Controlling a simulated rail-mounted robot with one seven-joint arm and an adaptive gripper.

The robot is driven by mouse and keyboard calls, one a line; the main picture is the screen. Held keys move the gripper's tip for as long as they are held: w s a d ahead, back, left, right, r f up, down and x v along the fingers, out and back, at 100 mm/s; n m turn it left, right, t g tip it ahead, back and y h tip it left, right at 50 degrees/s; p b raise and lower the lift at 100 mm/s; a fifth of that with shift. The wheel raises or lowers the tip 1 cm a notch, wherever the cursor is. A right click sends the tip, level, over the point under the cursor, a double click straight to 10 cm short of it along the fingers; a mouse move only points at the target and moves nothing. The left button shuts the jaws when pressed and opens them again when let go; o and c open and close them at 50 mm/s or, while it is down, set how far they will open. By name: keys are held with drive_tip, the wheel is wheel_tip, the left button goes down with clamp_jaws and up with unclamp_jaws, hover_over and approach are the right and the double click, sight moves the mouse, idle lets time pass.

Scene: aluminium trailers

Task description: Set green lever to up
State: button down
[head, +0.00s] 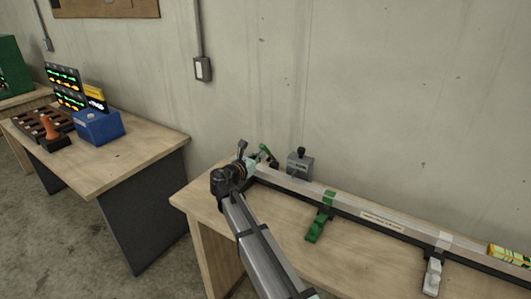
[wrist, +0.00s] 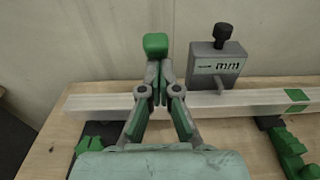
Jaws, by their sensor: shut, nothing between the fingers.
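A green-topped lever (wrist: 155,45) stands just beyond the fingertips in the wrist view, its lower part hidden by my fingers. In the head view a small green part (head: 267,154) shows just right of my gripper (head: 246,163), at the left end of the long pale bar. In the wrist view my gripper (wrist: 160,76) is shut and empty in front of the bar, with the fingertips overlapping the lever. I cannot tell whether they touch it.
A grey block with a black knob (wrist: 217,62) stands behind the bar (wrist: 255,97). A green clamp (head: 318,224) and a grey-white clamp (head: 433,275) sit along its front. A concrete wall is close behind. Another table (head: 140,160) at left holds a blue box (head: 98,127).

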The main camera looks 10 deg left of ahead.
drive_tip(key=shift+w+d+r, duration=0.15)
drive_tip(key=shift+w+r, duration=0.25)
drive_tip(key=shift+r, duration=0.15)
